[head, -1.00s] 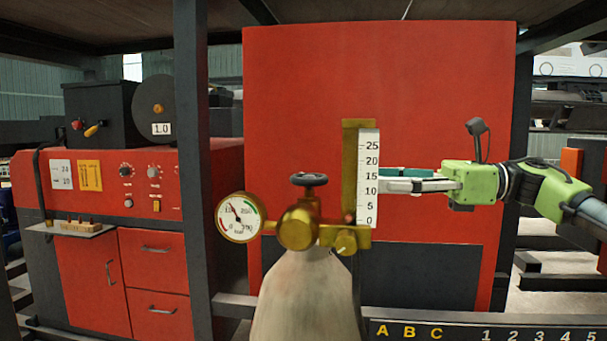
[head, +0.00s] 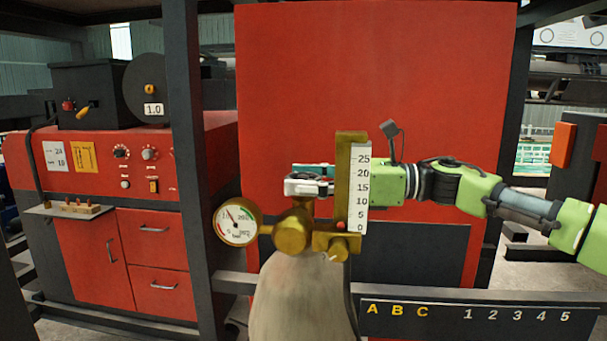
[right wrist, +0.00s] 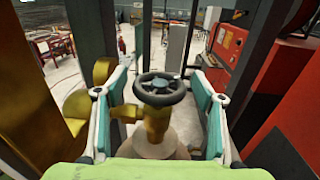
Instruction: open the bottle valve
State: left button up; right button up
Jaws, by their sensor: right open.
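The gas bottle (head: 300,305) stands upright with a brass valve body (head: 292,232) on top. Its dark round handwheel (right wrist: 160,88) shows in the right wrist view, between my gripper's two spread fingers, with a gap on either side. In the head view the handwheel is hidden behind my right gripper (head: 302,181). That gripper also shows in the right wrist view (right wrist: 159,75); it is open and holds nothing. It reaches in from the right, behind the brass flow tube, at handwheel height. My left gripper is in neither current view.
A round pressure gauge (head: 237,222) sticks out left of the valve. A brass flow column with a white scale (head: 359,190) stands right of it, close to my right arm. A dark post (head: 183,150) and a lettered rail (head: 480,314) frame the bottle.

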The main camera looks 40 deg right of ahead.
jog(key=shift+s, duration=0.1)
jog(key=c, duration=1.1)
jog(key=shift+y, duration=0.3)
